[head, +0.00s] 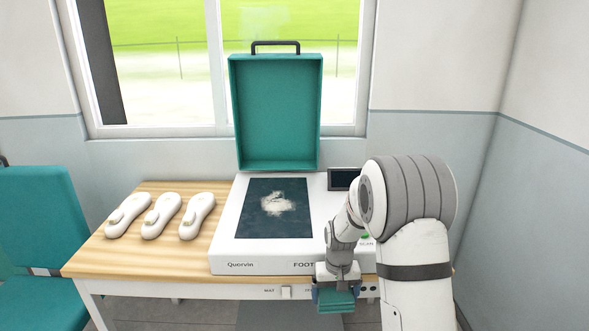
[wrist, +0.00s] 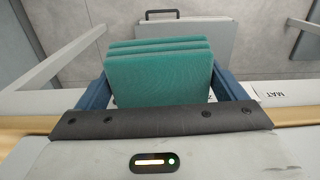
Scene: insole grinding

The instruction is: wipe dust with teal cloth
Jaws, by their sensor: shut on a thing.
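The teal cloth (head: 337,300) is a folded stack of layers. My gripper (head: 336,285) is shut on it, in front of the table's front edge. In the wrist view the cloth (wrist: 160,75) sits between the two blue fingers of my gripper (wrist: 163,88). The dust (head: 277,203) is a pale patch in the middle of the dark glass plate (head: 255,222) of the white foot scanner (head: 228,245). The cloth is apart from the dust, to its lower right. The scanner's teal lid (head: 277,115) stands open.
Several white insole-shaped pieces (head: 162,214) lie on the wooden table (head: 95,251) left of the scanner. A small dark screen (head: 343,179) is at the scanner's back right, partly behind my arm. A teal chair (head: 42,225) stands at the left. The window is behind.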

